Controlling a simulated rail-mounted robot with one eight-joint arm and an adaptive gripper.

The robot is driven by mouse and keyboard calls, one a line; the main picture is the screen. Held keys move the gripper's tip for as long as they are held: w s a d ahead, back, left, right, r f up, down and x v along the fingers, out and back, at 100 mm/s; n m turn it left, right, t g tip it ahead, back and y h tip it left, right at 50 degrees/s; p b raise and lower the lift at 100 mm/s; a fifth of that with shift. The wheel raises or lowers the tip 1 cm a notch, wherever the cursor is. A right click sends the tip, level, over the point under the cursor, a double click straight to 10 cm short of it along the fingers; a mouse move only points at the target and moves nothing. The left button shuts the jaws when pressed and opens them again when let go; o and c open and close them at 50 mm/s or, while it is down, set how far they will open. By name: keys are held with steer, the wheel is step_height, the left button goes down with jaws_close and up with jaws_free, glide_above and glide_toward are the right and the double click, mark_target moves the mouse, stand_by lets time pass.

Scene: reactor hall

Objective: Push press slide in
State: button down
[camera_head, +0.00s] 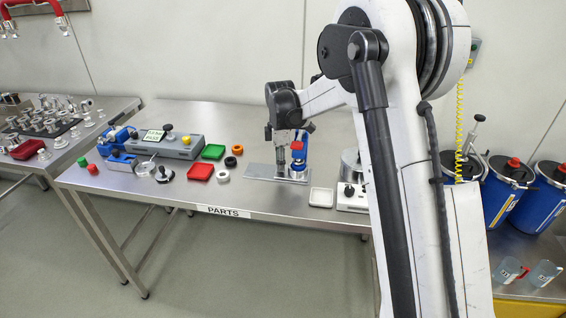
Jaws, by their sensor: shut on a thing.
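The press (298,168) stands on a flat grey metal plate (262,171) near the front middle of the steel table. It shows a blue upright body and red parts. My gripper (281,165) points down over the plate, just left of the blue body. Its fingers are small and dark in this view. The gripper is shut on a part at the press, seemingly the slide. The held part is largely hidden by the fingers, so its exact shape and how far in it sits cannot be told.
Left of the press lie red (200,171) and green (213,151) trays and several rings. A grey device with a display (165,144) stands further left. My arm hides the table's right part.

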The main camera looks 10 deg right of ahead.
steer(key=c, duration=1.5)
jaws_free()
steer(key=shift+s+d, duration=0.1)
steer(key=shift+d, duration=0.15)
steer(key=shift+c, duration=0.2)
steer(key=shift+a+r, duration=0.1)
steer(key=shift+r, duration=0.45)
step_height(320, 180, up, 11)
